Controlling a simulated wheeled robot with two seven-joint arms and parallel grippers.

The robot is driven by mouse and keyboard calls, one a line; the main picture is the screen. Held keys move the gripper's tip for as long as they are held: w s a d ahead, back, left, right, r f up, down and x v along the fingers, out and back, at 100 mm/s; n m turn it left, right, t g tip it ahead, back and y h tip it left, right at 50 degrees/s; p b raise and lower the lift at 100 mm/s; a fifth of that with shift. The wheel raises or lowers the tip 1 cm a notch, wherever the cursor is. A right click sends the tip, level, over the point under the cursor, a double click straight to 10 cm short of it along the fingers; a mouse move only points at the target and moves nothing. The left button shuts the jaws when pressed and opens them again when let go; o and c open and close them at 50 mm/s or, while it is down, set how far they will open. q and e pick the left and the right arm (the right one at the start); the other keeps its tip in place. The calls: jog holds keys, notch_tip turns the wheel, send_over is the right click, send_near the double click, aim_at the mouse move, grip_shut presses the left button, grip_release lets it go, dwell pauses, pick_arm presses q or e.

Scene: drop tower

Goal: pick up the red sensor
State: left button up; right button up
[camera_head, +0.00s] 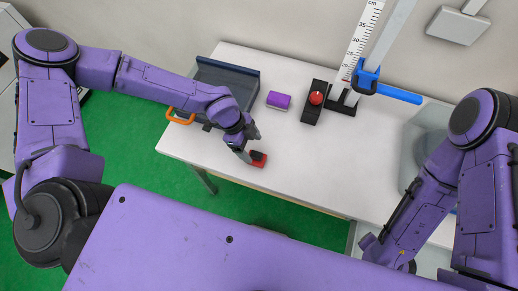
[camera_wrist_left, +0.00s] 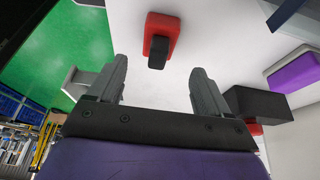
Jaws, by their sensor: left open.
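The red sensor (camera_head: 259,163) lies on the white table near its front edge; it is a small red block with a black part on it. In the left wrist view the red sensor (camera_wrist_left: 163,24) lies ahead of the fingertips, roughly centred between them. My left gripper (camera_head: 250,146) is right beside the sensor in the head view and partly covers it. In the wrist view my left gripper (camera_wrist_left: 158,75) has its two fingers spread with nothing between them. My right arm shows at the right, but its gripper fingers do not show.
A purple block (camera_head: 278,100), a black box with a red button (camera_head: 311,111) and a ruler stand (camera_head: 362,45) with a blue clamp (camera_head: 367,80) are farther back. The table right of the sensor is clear.

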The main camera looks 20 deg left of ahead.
aim_at(256, 154)
pick_arm(q)
jog(key=shift+s+d+f+b, duration=0.15)
jog(key=shift+s+f, duration=0.05)
jog(key=shift+f, duration=0.25)
jog(key=shift+s+d+f+b, duration=0.15)
jog(key=shift+s+f, duration=0.05)
jog(key=shift+f, duration=0.2)
jog(key=shift+s+d+f, duration=0.1)
jog(key=shift+s+d, duration=0.05)
jog(key=shift+s, duration=0.1)
jog(key=f+b, duration=0.1)
jog(key=w+d+f+b, duration=0.1)
jog(key=f+b, duration=0.3)
jog(key=shift+w+d+f, duration=0.15)
jog(key=shift+d+f, duration=0.1)
jog(key=shift+d, duration=0.1)
jog(key=shift+s+r+p, duration=0.25)
jog(key=shift+r+p, duration=0.05)
jog(key=shift+s, duration=0.1)
jog(key=shift+c, duration=1.2)
jog(key=c, duration=0.9)
pick_arm(e)
jog(key=f, duration=0.4)
jog(key=s+f, duration=0.1)
jog(key=shift+f, duration=0.4)
